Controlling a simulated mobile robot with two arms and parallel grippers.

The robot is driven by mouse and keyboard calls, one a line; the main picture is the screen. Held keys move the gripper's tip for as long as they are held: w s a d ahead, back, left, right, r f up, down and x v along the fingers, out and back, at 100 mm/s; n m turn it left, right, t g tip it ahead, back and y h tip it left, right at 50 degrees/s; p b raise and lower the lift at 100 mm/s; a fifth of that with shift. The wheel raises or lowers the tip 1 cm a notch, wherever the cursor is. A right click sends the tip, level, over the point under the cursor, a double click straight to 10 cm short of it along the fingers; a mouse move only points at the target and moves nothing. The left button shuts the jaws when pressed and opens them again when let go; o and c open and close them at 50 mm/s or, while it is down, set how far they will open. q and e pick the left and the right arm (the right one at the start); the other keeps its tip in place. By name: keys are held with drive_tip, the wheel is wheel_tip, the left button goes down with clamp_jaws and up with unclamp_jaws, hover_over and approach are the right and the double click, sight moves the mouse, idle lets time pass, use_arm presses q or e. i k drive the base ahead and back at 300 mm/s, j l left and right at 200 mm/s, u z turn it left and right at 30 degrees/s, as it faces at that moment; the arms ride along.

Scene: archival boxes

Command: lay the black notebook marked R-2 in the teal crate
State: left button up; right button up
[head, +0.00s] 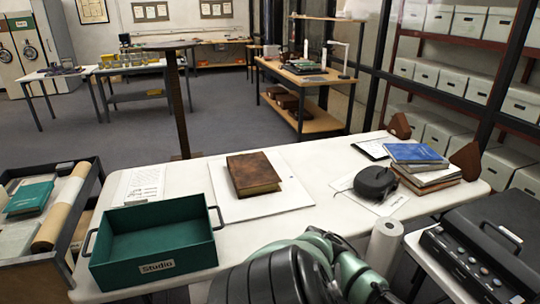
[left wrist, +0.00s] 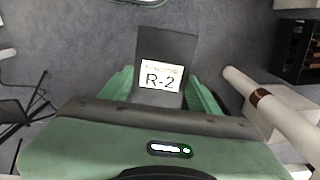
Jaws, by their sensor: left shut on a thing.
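The black notebook marked R-2 (left wrist: 158,52) is held in my left gripper (left wrist: 160,95). In the left wrist view its dark cover and white label face the camera, with green fingers on both sides; its lower end is hidden by the gripper body. The notebook does not show in the head view. The teal crate (head: 195,251), labelled Studio, stands open and empty at the near left of the white table in the head view. A green and black arm of mine shows at the bottom, but no fingertips are seen there.
The white table (head: 225,250) also holds a brown book (head: 252,174) on a white board, a black round device (head: 375,183) and a book stack (head: 417,160). A cart (head: 92,185) stands left. A black case (head: 490,240) is at right.

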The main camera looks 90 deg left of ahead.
sight(158, 238)
drive_tip(key=k+u, duration=0.15)
drive_tip(key=u, duration=0.3)
drive_tip(key=k+u, duration=0.15)
drive_tip(key=u, duration=0.25)
drive_tip(key=k+j+u, duration=0.1)
drive_tip(key=u, duration=0.35)
drive_tip(key=k+j+u, duration=0.1)
drive_tip(key=u, duration=0.3)
